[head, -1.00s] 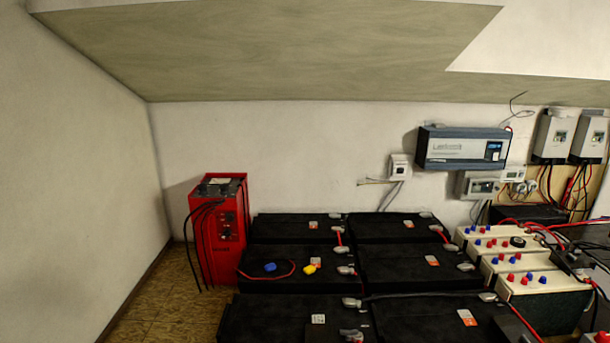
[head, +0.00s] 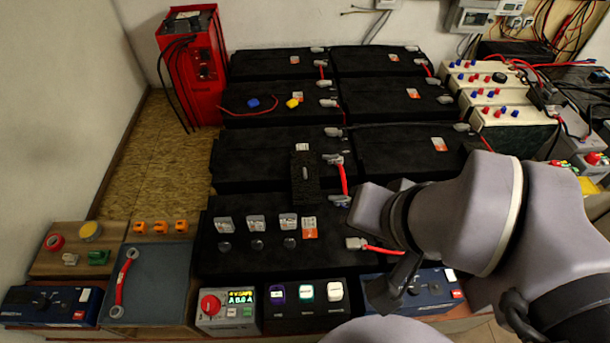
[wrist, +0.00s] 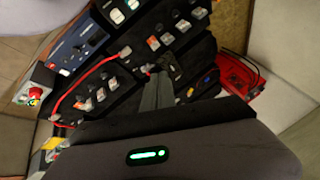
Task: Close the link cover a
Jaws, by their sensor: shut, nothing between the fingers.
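A black rectangular cover (head: 305,178) with a pale handle stands beside the terminals and the short red link (head: 344,180) in the head view; I take it for link cover a, but no letter is readable. It looks raised or tilted, and its exact angle is unclear. My arm reaches in from the right in the head view, its wrist close to the right of the link; the fingertips are not clearly visible there. In the wrist view my gripper (wrist: 156,76) is shut and empty, its dark fingers pointing toward the black batteries. I cannot tell whether it touches anything.
Three small clear flaps (head: 255,222) stand in a row over dark knobs on the nearer black unit. A grey tray (head: 150,285) and a red charger (head: 190,70) are at left.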

